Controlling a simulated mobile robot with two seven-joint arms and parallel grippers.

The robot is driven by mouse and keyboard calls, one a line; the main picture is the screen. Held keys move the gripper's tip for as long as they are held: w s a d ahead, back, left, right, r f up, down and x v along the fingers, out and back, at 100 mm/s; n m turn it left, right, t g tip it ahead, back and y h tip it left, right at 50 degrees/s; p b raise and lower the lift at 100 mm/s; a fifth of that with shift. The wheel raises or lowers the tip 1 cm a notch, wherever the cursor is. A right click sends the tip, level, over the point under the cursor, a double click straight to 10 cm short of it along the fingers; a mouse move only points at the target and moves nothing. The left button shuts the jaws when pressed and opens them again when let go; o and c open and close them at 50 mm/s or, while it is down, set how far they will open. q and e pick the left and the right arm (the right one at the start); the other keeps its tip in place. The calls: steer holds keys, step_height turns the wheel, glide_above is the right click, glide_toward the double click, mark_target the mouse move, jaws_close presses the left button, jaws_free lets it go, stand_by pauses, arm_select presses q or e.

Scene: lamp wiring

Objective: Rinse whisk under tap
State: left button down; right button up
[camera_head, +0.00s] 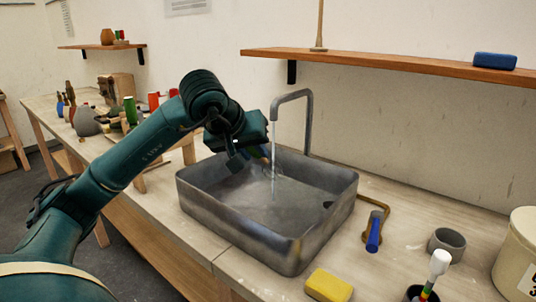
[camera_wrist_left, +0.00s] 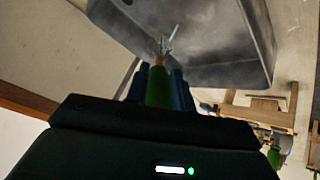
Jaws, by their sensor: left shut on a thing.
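My left gripper (camera_head: 256,155) is shut on the whisk, over the left part of the metal basin (camera_head: 215,222). In the left wrist view the whisk's green handle (camera_wrist_left: 158,88) sits between the two blue fingers, and its thin wire end (camera_wrist_left: 168,44) points into the basin. In the head view the whisk is small and partly hidden by the gripper. The grey tap (camera_head: 308,120) arches over the basin from behind. A thin water stream (camera_head: 273,145) falls from its spout, close to the whisk's wire end; I cannot tell exactly where they meet. My right gripper is out of view.
A yellow sponge (camera_head: 328,286) lies in front of the basin. A wooden shelf (camera_head: 400,65) runs above. Bottles and other objects crowd the bench at left.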

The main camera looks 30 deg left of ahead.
arm_select(q)
steer(key=s+d+r+p, duration=0.2)
steer(key=s+r, duration=0.1)
steer(key=r, duration=0.1)
steer(key=shift+s+d+r+p, duration=0.2)
steer(key=shift+s+p, duration=0.1)
steer(key=shift+p, duration=0.1)
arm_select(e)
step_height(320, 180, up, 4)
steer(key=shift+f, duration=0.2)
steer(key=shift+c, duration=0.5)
